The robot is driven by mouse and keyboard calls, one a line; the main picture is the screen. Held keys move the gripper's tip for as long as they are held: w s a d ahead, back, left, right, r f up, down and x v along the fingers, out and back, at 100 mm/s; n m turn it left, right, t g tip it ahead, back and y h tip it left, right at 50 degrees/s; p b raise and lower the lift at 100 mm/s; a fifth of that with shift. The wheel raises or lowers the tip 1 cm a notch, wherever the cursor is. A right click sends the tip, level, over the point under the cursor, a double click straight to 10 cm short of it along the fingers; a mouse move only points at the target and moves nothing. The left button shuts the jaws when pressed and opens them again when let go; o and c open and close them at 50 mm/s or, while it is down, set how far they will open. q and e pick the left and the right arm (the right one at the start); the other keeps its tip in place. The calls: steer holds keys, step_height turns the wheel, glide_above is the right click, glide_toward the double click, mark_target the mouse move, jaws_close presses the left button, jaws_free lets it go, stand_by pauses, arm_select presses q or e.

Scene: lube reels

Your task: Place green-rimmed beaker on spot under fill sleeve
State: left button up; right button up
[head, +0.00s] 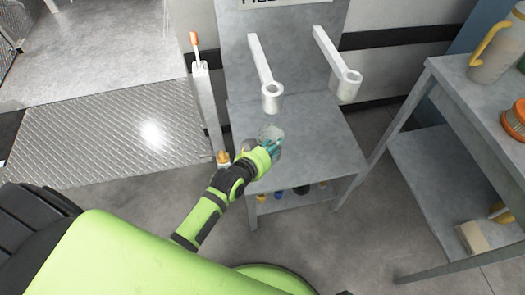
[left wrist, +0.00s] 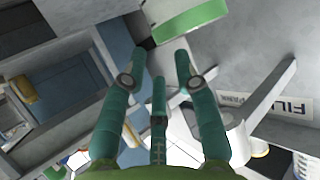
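The green-rimmed beaker (left wrist: 188,20) shows at the top of the left wrist view, a pale body with a broad green band. In the head view a pale, translucent beaker shape (head: 270,132) is on the grey stand, just below the left fill sleeve (head: 272,96); the fingers partly hide it. My left gripper (head: 272,148) is at its near side. In the left wrist view my left gripper (left wrist: 163,62) has its teal fingers spread, with the beaker just beyond the tips and nothing between them. Its exact spot is hard to tell. My right gripper is not in view.
A second fill sleeve (head: 347,86) hangs to the right. A lever post (head: 205,100) with an orange tip stands left of the stand (head: 320,140). A side table (head: 480,105) at right holds a beige jug (head: 495,55) and an orange item (head: 515,120). The stand's right side is clear.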

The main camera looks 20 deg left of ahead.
arm_select(q)
steer(key=v, duration=0.6)
steer(key=shift+s+r+p, duration=0.2)
steer(key=shift+s+p, duration=0.15)
steer(key=shift+p, duration=0.1)
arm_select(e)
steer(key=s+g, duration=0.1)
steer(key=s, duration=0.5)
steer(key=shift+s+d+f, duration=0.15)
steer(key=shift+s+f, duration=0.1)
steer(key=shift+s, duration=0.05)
